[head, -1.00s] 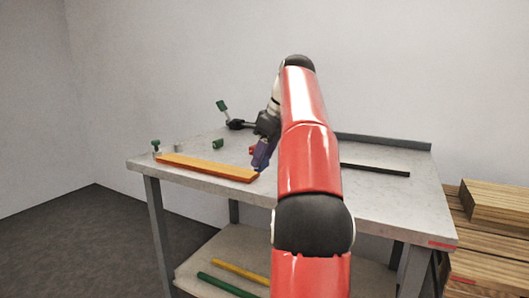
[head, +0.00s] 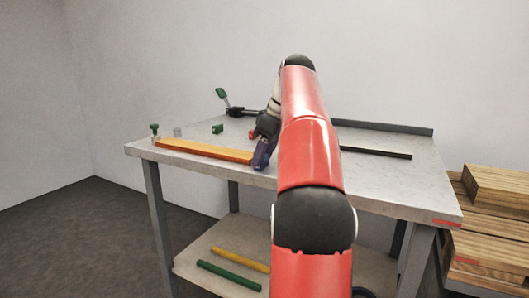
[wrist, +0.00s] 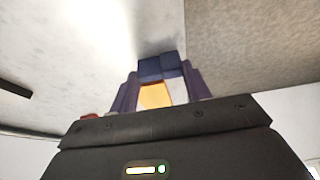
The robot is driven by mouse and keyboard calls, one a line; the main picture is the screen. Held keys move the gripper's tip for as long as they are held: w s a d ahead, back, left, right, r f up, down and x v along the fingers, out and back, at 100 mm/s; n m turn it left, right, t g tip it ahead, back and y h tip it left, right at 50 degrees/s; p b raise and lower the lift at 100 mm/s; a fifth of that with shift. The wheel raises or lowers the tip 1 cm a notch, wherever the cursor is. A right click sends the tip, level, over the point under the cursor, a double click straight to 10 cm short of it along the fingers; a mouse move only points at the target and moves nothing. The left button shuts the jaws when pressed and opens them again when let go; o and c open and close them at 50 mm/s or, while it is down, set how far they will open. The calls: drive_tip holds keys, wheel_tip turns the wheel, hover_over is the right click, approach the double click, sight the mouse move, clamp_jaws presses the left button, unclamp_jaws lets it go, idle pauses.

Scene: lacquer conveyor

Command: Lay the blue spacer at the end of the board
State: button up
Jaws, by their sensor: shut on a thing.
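The orange board (head: 205,151) lies along the front left of the grey workbench. My gripper (head: 263,160) points down by the board's right end. In the wrist view my gripper (wrist: 163,84) has its purple fingers closed around the dark blue spacer (wrist: 161,68) at the tips. A patch of the orange board (wrist: 155,96) shows between the fingers. In the head view the spacer does not stand out from the fingers. I cannot tell whether it touches the board or the bench.
Behind the board are a green block (head: 217,129), a small grey cylinder (head: 177,132) and a red piece (head: 252,134). A green-handled clamp (head: 222,95) stands at the bench's back. A dark bar (head: 375,152) lies right of my arm. Planks (head: 495,255) are stacked at right.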

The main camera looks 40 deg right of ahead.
drive_tip(key=o, duration=1)
drive_tip(key=p+v, duration=0.3)
drive_tip(key=v, duration=0.4)
drive_tip(key=shift+s+r+p, duration=0.15)
drive_tip(key=shift+r+p, duration=0.2)
drive_tip(key=shift+p, duration=0.05)
drive_tip(key=s+a+f+m+h, duration=0.1)
drive_tip(key=s+a+f, duration=0.15)
drive_tip(key=a, duration=0.75)
drive_tip(key=s+a+f+m, duration=0.15)
drive_tip(key=a+f, duration=0.25)
drive_tip(key=a, duration=0.7)
drive_tip(key=s+a+f, duration=0.3)
drive_tip(key=s+f, duration=0.1)
drive_tip(key=f, duration=0.2)
drive_tip(key=s+a+f+m+t, duration=0.1)
drive_tip(key=s+a+f, duration=0.2)
drive_tip(key=f, duration=0.3)
drive_tip(key=s+a+f+m, duration=0.1)
drive_tip(key=s+a+f, duration=0.3)
drive_tip(key=s+f, duration=0.2)
drive_tip(key=shift+h, duration=0.4)
